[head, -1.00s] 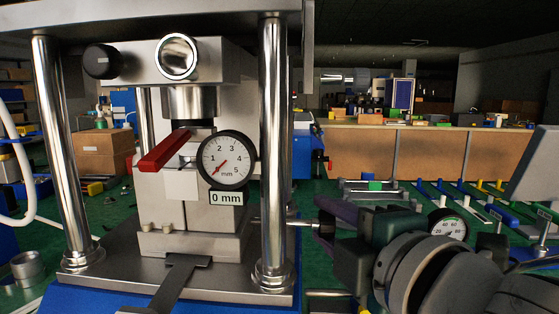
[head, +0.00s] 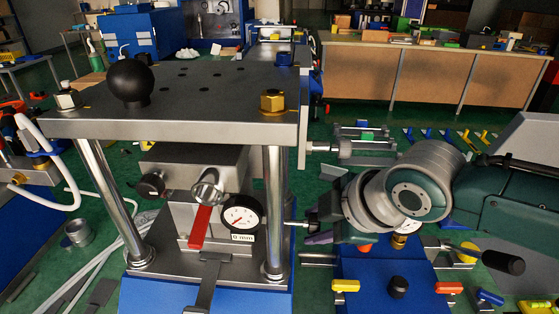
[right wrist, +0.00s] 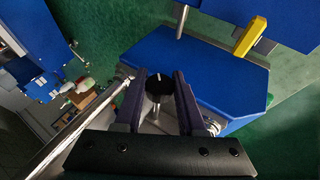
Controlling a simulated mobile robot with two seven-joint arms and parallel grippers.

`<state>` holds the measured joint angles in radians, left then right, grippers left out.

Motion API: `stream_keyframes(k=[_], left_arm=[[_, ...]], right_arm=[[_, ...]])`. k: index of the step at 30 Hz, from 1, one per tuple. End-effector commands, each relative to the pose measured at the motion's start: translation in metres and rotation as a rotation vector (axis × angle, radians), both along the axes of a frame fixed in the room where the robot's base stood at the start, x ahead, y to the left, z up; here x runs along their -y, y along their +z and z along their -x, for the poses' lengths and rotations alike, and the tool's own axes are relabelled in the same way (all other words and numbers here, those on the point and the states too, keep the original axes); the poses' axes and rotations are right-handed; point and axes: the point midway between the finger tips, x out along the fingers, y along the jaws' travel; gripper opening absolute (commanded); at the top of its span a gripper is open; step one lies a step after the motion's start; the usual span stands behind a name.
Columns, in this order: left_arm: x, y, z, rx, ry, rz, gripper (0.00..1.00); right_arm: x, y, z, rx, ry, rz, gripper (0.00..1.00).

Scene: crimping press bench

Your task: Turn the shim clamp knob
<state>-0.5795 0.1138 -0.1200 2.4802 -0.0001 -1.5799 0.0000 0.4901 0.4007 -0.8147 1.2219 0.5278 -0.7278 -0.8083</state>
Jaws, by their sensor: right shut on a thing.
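The shim clamp knob (right wrist: 160,83) is a black round knob with a white mark on its face, on a metal shaft. In the right wrist view it sits between the two purple-grey fingers of my right gripper (right wrist: 159,97), which is shut on it. In the head view my right gripper (head: 314,226) is at the right side of the press (head: 170,118), at the end of a thin shaft (head: 296,222). The knob is mostly hidden there by the gripper. The dial gauge (head: 240,218) reads near 0 mm. My left gripper is not in view.
A red lever (head: 200,228) points forward from the press, and a black ball knob (head: 131,82) stands on its top plate. A steel post (head: 276,205) stands close left of my gripper. A blue bench (head: 385,270) with coloured handles lies below my right arm.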

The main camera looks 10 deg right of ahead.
Motion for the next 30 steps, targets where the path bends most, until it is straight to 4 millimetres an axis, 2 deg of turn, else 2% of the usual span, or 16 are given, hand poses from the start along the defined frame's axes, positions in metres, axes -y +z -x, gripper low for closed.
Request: stream_keyframes(k=[12,27,28,30], left_arm=[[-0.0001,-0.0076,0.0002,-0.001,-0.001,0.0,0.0],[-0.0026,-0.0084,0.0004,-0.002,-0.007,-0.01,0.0],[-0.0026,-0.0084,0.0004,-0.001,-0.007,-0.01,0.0],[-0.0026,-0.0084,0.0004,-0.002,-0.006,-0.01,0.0]], right_arm=[[0.0,-0.0012,-0.0002,-0.164,-0.001,-0.049,0.0],[-0.0001,-0.0018,0.0007,-0.184,-0.001,-0.053,0.0],[-0.0001,-0.0018,0.0007,-0.184,-0.001,-0.053,0.4],[-0.0001,-0.0018,0.0007,-0.184,-0.001,-0.053,0.48]])
